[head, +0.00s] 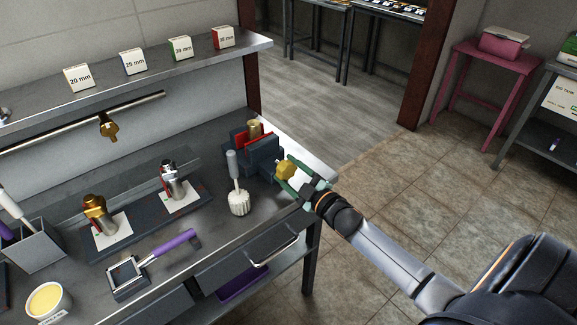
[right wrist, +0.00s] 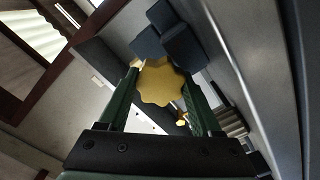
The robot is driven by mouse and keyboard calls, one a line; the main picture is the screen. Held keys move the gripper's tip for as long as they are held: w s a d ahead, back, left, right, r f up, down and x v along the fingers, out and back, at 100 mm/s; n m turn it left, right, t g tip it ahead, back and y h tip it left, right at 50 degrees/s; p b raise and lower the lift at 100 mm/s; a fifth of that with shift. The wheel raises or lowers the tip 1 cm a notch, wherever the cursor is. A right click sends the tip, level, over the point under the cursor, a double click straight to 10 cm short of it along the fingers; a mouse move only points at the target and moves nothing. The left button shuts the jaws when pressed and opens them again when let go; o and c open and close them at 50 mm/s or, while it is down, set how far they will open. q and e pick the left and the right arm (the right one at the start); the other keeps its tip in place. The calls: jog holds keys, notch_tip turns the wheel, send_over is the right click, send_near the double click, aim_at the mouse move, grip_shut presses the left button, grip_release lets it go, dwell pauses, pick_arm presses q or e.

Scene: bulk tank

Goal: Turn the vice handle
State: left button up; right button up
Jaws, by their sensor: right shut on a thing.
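The vice (head: 262,158) is a dark blue-grey block with red jaw faces near the right end of the workbench. A brass cylindrical piece (head: 254,129) stands between its jaws. The vice handle (head: 286,168) is a yellow lobed knob on the vice's right side. My right gripper (head: 290,171) is shut on the handle, its green fingers on either side of it. In the right wrist view the yellow handle (right wrist: 162,84) sits between the two fingers, with the dark vice (right wrist: 172,35) beyond. My left gripper is not in view.
A white-bristled brush (head: 238,200) stands just left of the vice. Brass (head: 97,212) and chrome (head: 172,183) fittings stand on a dark mat. A purple-handled tool (head: 172,244) lies in front. A drawer handle (head: 272,250) juts from the bench front.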

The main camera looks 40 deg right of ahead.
jog(key=shift+m+p, duration=0.7)
jog(key=shift+m, duration=1)
jog(key=shift+m, duration=0.3)
jog(key=o, duration=1.4)
jog(key=s, duration=0.8)
jog(key=s+d, duration=0.1)
jog(key=s, duration=0.3)
jog(key=shift+s, duration=0.25)
